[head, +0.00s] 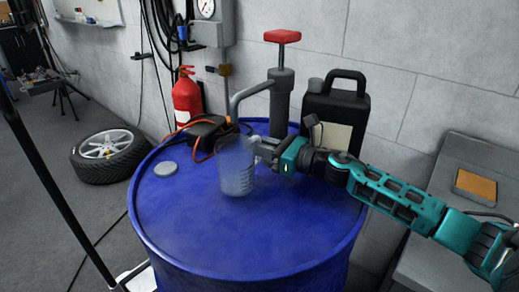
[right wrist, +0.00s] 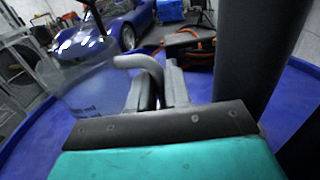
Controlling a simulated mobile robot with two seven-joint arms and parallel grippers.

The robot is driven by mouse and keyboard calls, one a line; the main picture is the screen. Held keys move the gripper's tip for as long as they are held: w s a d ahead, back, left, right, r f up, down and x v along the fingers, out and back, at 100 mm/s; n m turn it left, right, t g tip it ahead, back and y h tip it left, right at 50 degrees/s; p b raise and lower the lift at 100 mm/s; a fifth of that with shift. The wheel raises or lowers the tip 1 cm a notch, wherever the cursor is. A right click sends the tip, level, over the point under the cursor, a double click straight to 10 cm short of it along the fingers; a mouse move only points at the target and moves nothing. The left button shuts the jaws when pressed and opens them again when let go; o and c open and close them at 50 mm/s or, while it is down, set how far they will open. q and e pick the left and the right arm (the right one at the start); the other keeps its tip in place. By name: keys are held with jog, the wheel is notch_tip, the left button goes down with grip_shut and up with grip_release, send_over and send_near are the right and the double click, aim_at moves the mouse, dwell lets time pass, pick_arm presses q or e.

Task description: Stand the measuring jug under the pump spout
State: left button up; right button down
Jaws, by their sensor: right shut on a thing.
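The clear measuring jug (head: 237,172) is upright on or just above the top of the blue drum (head: 190,225); I cannot tell if its base touches. My right gripper (head: 266,150) is shut on the jug's handle, to the right of the jug. In the right wrist view the jug (right wrist: 82,88) is at the left, its handle between the fingers (right wrist: 157,92). The grey hand pump (head: 281,98) with a red handle stands on the drum behind. Its spout (head: 236,101) bends down above and behind the jug's mouth; exact alignment is unclear. My left gripper is out of view.
A black canister (head: 347,98) stands behind my right gripper. A dark box with orange cable (head: 204,127) and a grey cap (head: 166,169) are on the drum top. A fire extinguisher (head: 187,98) is behind. The drum's front top is clear.

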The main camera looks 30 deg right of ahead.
jog(key=shift+f, duration=0.45)
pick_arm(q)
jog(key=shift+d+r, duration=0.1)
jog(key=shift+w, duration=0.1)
pick_arm(e)
jog(key=shift+f, duration=0.15)
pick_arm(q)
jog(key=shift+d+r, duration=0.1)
pick_arm(e)
jog(key=c, duration=1.1)
grip_release()
jog(key=shift+d, duration=0.1)
jog(key=shift+s+d, duration=0.15)
jog(key=shift+s, duration=0.2)
pick_arm(q)
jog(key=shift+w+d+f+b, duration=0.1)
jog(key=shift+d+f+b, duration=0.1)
jog(key=shift+b, duration=0.3)
pick_arm(e)
jog(key=v, duration=1.1)
jog(key=shift+s, duration=0.1)
